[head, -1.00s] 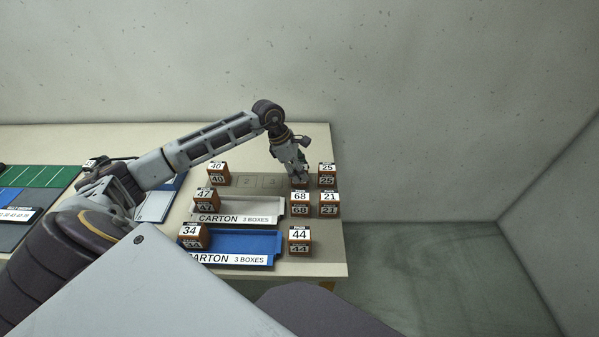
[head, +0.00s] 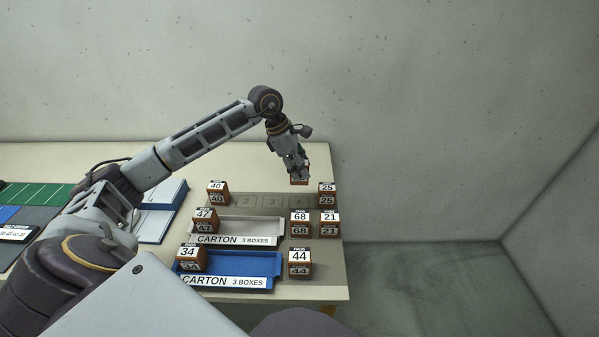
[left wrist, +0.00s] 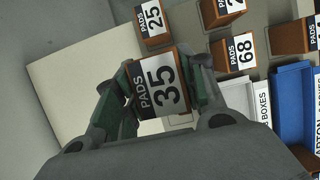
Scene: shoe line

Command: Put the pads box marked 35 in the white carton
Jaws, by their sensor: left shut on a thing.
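The pads box marked 35 (left wrist: 160,86) is brown with a white label and sits between the fingers of my left gripper (left wrist: 152,92) in the left wrist view. In the head view my left gripper (head: 296,172) is shut on this box (head: 299,181), held above the far part of the table near slot 4. The fingers and wrist partly cover the box there. The white carton (head: 238,225) lies nearer to me and to the left of the gripper; no box shows inside it. Its edge also appears in the left wrist view (left wrist: 238,95). My right gripper is out of view.
A grey numbered strip (head: 258,201) lies behind the white carton. Boxes 40 (head: 218,193) and 47 (head: 205,221) stand left, 25 (head: 326,195), 68 (head: 300,224) and 21 (head: 330,224) right. A blue carton (head: 235,262) lies in front, between boxes 34 (head: 191,258) and 44 (head: 299,263).

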